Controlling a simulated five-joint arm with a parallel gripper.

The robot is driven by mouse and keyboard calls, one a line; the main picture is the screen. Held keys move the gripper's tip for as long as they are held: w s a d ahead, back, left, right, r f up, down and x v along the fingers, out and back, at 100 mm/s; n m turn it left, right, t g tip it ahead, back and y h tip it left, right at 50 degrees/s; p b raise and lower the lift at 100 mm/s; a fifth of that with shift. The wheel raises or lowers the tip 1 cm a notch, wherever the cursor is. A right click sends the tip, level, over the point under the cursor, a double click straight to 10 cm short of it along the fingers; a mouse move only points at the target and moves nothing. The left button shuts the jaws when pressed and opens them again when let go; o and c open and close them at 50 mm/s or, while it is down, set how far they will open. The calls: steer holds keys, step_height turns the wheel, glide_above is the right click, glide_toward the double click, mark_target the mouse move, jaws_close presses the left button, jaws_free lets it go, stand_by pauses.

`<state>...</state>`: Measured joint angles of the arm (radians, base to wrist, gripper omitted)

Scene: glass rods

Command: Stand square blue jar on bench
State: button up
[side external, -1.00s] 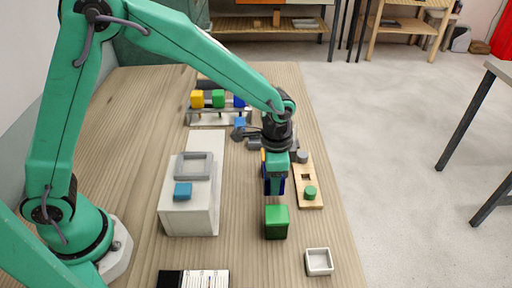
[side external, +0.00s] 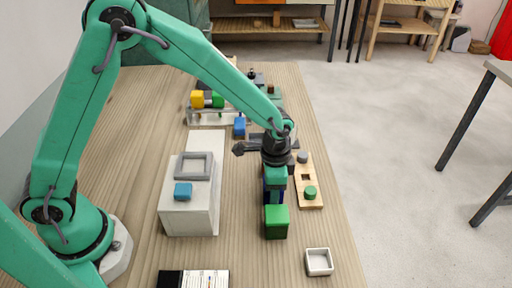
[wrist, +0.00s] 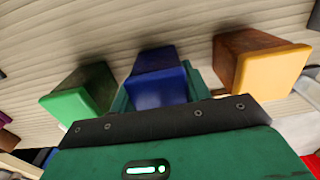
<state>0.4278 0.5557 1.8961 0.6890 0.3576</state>
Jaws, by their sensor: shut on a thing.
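The square blue jar (wrist: 157,83) is between the jaws of my gripper (wrist: 160,95) in the wrist view, with its flat top towards the camera. In the side view my gripper (side external: 275,180) is shut on the blue jar (side external: 274,196), low over the bench (side external: 250,258), just behind a square green jar (side external: 276,222). The jar looks upright. Its lower end is hidden behind the green jar, so I cannot tell whether it touches the bench.
In the wrist view a green jar (wrist: 80,97) stands close on the left and a yellow-topped jar (wrist: 262,66) on the right. A wooden strip (side external: 309,190) with a green knob lies right of my gripper. A white block (side external: 190,212) is on the left, a small white tray (side external: 318,262) in front.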

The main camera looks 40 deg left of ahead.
steer(key=o, duration=1.1)
step_height(320, 180, up, 12)
steer(key=shift+r, duration=0.1)
stand_by(0.5)
